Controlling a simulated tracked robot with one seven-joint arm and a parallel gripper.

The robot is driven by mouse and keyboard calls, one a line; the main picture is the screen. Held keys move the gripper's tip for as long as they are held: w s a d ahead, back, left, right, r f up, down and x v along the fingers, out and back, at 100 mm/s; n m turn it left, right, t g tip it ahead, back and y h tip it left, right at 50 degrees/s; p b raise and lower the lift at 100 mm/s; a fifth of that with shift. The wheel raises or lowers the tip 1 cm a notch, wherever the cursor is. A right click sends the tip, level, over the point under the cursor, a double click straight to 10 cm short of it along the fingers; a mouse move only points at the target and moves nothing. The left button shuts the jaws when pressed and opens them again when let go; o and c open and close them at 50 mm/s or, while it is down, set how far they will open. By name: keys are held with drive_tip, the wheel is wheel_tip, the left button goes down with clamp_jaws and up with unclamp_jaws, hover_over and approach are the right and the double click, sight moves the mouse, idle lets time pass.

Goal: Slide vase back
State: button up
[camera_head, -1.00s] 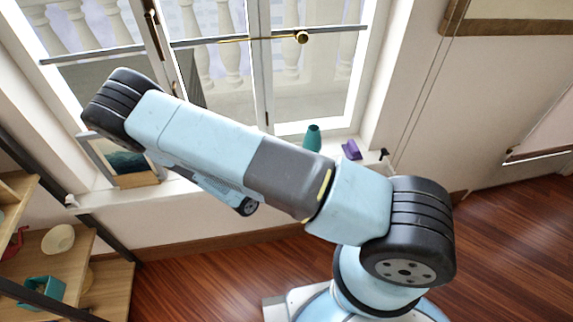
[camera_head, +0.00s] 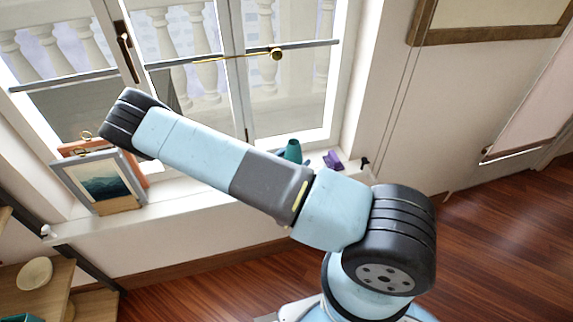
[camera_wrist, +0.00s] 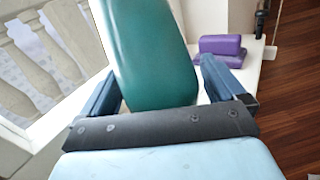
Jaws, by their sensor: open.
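The teal vase (camera_head: 293,150) stands on the white windowsill, partly hidden by my arm in the head view. In the wrist view the vase (camera_wrist: 150,60) fills the middle, its top cut off by the frame. My gripper (camera_wrist: 160,68) is open, with one dark blue finger on each side of the vase. The left finger looks close to the vase's side, and a narrow gap shows at the right finger. I cannot tell whether either touches. In the head view the gripper is mostly hidden behind my arm.
Purple objects (camera_wrist: 221,48) lie on the sill just right of the vase; they also show in the head view (camera_head: 333,160). The glazed window (camera_head: 240,100) stands behind the sill. A framed picture (camera_head: 97,183) leans at the sill's left. A wooden shelf (camera_head: 45,285) is at lower left.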

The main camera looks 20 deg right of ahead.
drive_tip(key=shift+w+d, duration=0.2)
drive_tip(key=shift+d, duration=0.05)
